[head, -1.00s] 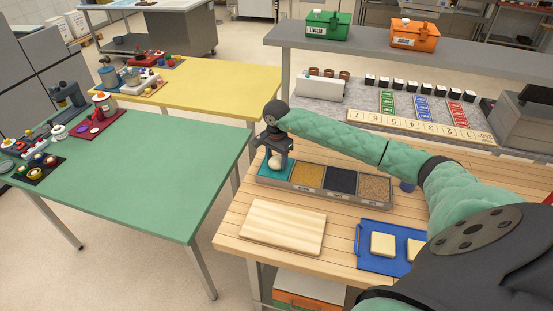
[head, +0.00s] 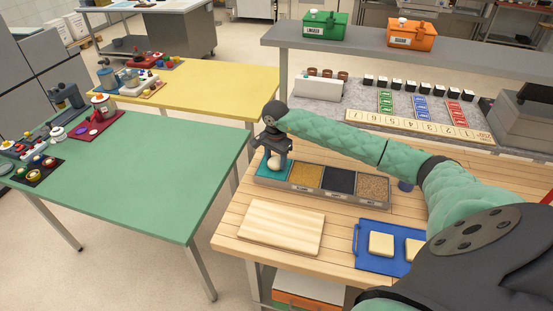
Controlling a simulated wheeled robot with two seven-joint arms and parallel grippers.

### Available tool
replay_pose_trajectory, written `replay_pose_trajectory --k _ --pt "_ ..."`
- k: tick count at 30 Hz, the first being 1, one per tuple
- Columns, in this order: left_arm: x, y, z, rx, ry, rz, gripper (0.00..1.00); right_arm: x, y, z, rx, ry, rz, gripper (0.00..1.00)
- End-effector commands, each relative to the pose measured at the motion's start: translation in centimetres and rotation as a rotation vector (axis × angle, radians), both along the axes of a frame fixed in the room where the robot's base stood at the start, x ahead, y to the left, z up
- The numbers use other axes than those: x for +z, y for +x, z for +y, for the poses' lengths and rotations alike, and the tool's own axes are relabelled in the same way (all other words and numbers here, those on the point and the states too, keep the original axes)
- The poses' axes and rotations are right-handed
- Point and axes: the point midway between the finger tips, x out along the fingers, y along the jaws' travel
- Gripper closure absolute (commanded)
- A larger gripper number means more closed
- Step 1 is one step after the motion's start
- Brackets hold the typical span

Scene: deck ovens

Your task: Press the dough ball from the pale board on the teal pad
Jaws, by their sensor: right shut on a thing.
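The dough ball (head: 274,162) is pale and round. My right gripper (head: 274,156) points down and is shut on it at the teal pad (head: 262,173). The pad is the left end section of a long tray on the wooden table. I cannot tell whether the ball touches the pad. The pale board (head: 281,227) lies bare in front of the tray. My left gripper is not in view.
A blue tray (head: 366,262) with pale blocks lies at the front right. A green table (head: 140,185) stands to the left, a grey shelf (head: 470,67) behind.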

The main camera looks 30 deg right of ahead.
Motion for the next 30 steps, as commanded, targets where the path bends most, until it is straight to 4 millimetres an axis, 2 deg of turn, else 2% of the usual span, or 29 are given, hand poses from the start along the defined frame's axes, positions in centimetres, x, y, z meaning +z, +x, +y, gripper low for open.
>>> replay_pose_trajectory --k 1,5,30 --pt "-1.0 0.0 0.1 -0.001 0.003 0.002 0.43 -0.9 -0.1 0.0 0.000 -0.001 0.002 0.72" --pt "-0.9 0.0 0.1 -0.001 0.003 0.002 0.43 -0.6 0.0 0.0 0.000 -0.001 0.002 0.72" --pt "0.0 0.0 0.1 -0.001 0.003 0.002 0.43 5.1 0.0 0.0 0.000 -0.001 -0.001 0.72"
